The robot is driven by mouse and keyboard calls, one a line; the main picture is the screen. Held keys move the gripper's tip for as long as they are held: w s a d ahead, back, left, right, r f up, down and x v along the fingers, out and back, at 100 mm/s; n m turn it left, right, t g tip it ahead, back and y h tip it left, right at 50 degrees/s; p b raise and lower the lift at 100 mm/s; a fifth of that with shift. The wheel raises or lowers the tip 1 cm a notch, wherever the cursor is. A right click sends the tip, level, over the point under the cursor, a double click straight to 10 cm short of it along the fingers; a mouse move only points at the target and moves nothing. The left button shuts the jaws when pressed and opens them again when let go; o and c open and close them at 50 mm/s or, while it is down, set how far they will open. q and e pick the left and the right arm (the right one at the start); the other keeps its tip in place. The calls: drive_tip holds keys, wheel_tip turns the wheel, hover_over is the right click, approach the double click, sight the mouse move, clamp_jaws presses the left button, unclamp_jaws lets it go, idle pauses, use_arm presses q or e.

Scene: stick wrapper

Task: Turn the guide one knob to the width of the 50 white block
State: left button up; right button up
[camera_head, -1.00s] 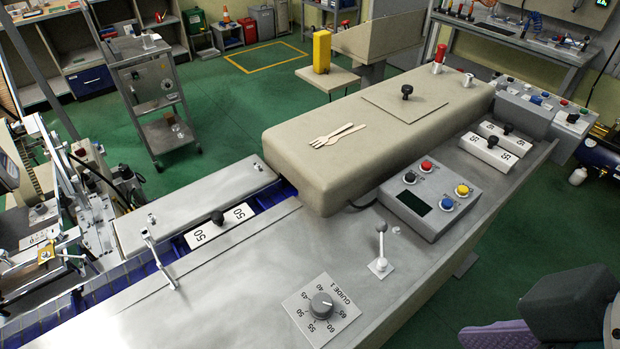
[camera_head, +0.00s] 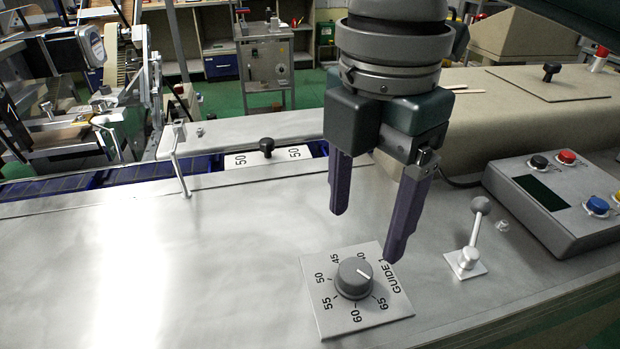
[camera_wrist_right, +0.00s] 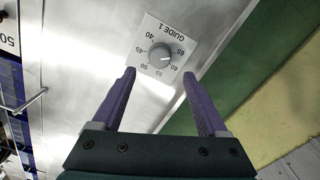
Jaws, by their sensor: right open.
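The guide one knob (camera_head: 354,278) is a grey round dial on a white plate (camera_head: 345,320) marked 40 to 65. Its white mark points to the right, on the 65 side; I cannot read the exact value. It also shows in the wrist view (camera_wrist_right: 160,55). The 50 white block (camera_head: 290,154), with a black knob on top, sits in the blue channel behind; part of it shows in the wrist view (camera_wrist_right: 9,40). My right gripper (camera_head: 365,236) is open and empty, its purple fingers pointing down above and behind the knob, apart from it. My left gripper is out of view.
A small ball-topped lever (camera_head: 474,232) stands to the right of the dial. A grey control box (camera_head: 560,205) with coloured buttons is farther right. A thin metal post (camera_head: 180,162) stands at the channel's left. The metal table (camera_head: 200,255) left of the dial is clear.

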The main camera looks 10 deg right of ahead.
sight(356, 270)
wheel_tip(356, 270, down, 8)
drive_tip(key=shift+r, duration=0.25)
clamp_jaws()
idle(0.6)
